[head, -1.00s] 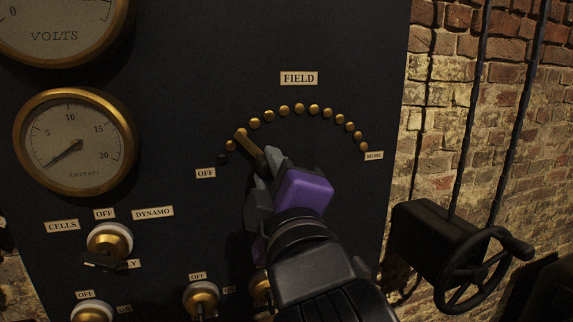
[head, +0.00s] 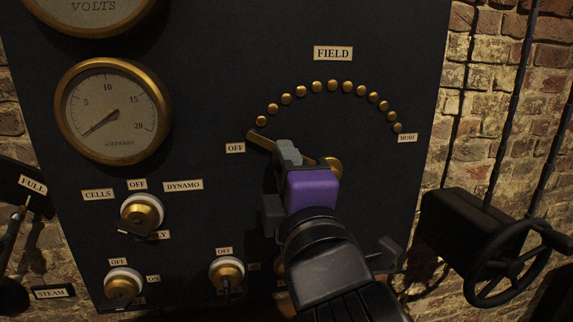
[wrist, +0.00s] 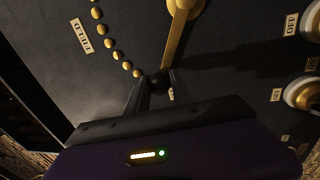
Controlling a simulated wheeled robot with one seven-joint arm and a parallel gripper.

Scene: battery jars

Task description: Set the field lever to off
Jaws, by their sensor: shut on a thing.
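The field lever (head: 262,141) is a brass arm on a round brass hub on the dark panel. In the head view its tip points up and left, beside the left end of the stud arc and close to the OFF label (head: 235,148). The dark stud there is not visible.
The brass studs (head: 333,86) arc towards the MORE label (head: 407,138) at right. Below left are the cells/dynamo switch (head: 142,210) and smaller switches (head: 227,272). A black handwheel (head: 507,262) stands out at right by the brick wall.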

